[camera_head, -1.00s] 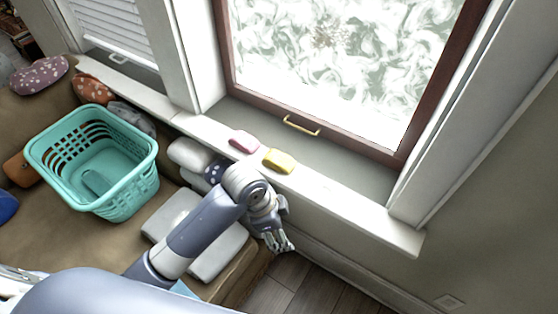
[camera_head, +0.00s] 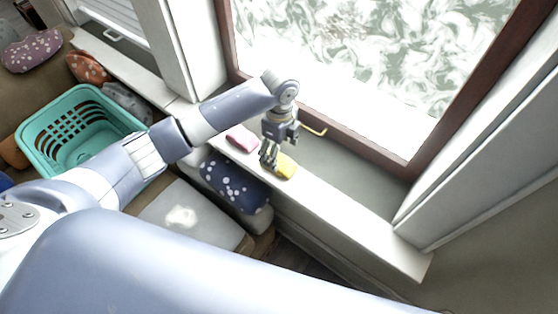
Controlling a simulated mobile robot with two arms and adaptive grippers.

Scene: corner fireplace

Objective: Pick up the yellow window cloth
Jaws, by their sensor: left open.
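The yellow window cloth (camera_head: 286,167) lies on the white window sill (camera_head: 345,208), below the window. My left gripper (camera_head: 268,163) points down over the sill at the left end of the yellow cloth, with its fingers open. Part of the cloth is hidden behind the fingers. I cannot tell whether they touch it. A pink cloth (camera_head: 241,138) lies on the sill just left of the gripper. My right gripper is not in view.
A teal basket (camera_head: 62,128) sits on the couch at left. A dark dotted cushion (camera_head: 234,186) lies below the sill. The sill's right part is clear.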

